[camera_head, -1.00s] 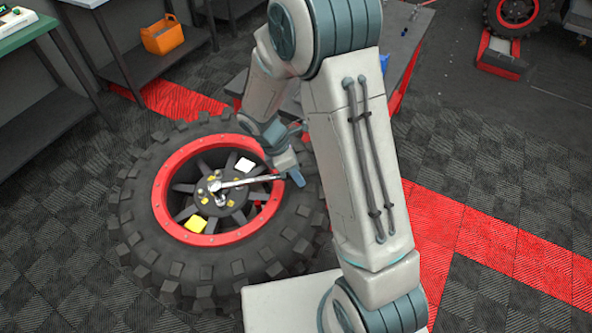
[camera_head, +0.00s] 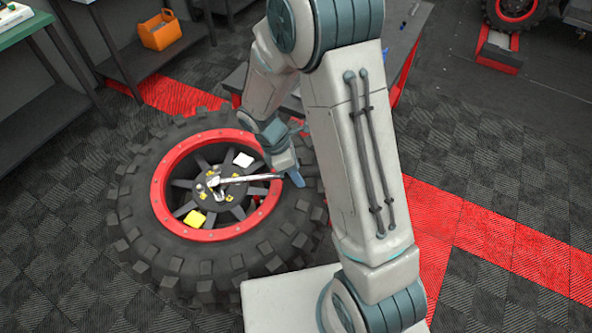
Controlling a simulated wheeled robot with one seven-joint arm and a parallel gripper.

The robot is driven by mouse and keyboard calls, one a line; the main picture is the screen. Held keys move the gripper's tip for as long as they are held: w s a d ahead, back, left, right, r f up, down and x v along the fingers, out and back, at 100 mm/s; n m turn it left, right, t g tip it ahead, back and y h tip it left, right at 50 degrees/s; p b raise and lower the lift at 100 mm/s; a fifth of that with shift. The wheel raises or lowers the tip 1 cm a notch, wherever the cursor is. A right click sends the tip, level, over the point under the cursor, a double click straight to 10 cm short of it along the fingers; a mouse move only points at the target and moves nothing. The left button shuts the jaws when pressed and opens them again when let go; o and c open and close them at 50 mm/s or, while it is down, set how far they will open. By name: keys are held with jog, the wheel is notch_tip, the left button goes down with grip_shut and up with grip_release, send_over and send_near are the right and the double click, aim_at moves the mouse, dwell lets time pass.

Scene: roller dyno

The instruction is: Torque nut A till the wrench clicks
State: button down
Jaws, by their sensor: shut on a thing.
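A large black tyre with a red-rimmed wheel (camera_head: 176,222) lies flat on the floor left of my arm. Several nuts sit around its dark hub, with yellow marks nearby; which one is nut A I cannot tell. A silver torque wrench (camera_head: 242,180) lies across the wheel, its head (camera_head: 213,182) over the hub and its handle toward the right rim. My gripper (camera_head: 288,172) is shut on the handle end of the wrench. The fingers are small and partly merged with the handle. Whether the socket is seated on a nut I cannot make out.
A yellow square (camera_head: 195,219) and a white square (camera_head: 244,159) are on the wheel. An orange tool caddy (camera_head: 160,31) stands on a dark bench at the upper left. A grey-topped table with red sides (camera_head: 403,62) is behind my arm. Open floor lies at the right.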

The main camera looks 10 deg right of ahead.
jog(key=shift+s, duration=0.1)
jog(key=shift+s+m, duration=0.5)
jog(key=shift+s, duration=0.35)
jog(key=shift+s+a+m+g+y, duration=0.25)
jog(key=shift+s+m, duration=0.2)
jog(key=shift+s, duration=0.35)
jog(key=shift+s+a+m+g+y, duration=0.2)
jog(key=shift+s+m, duration=0.25)
jog(key=shift+s, duration=0.35)
dwell(1.7)
jog(key=shift+w, duration=0.1)
jog(key=shift+w+d+n+h, duration=0.15)
jog(key=shift+w+n, duration=0.2)
jog(key=shift+w, duration=0.25)
jog(key=shift+w+d+n+h, duration=0.15)
jog(key=shift+w+n, duration=0.2)
jog(key=shift+w, duration=0.25)
jog(key=shift+w+t, duration=0.1)
jog(key=shift+t, duration=0.15)
jog(key=shift+r, duration=0.15)
jog(key=shift+r+p, duration=1.85)
jog(key=shift+r, duration=0.05)
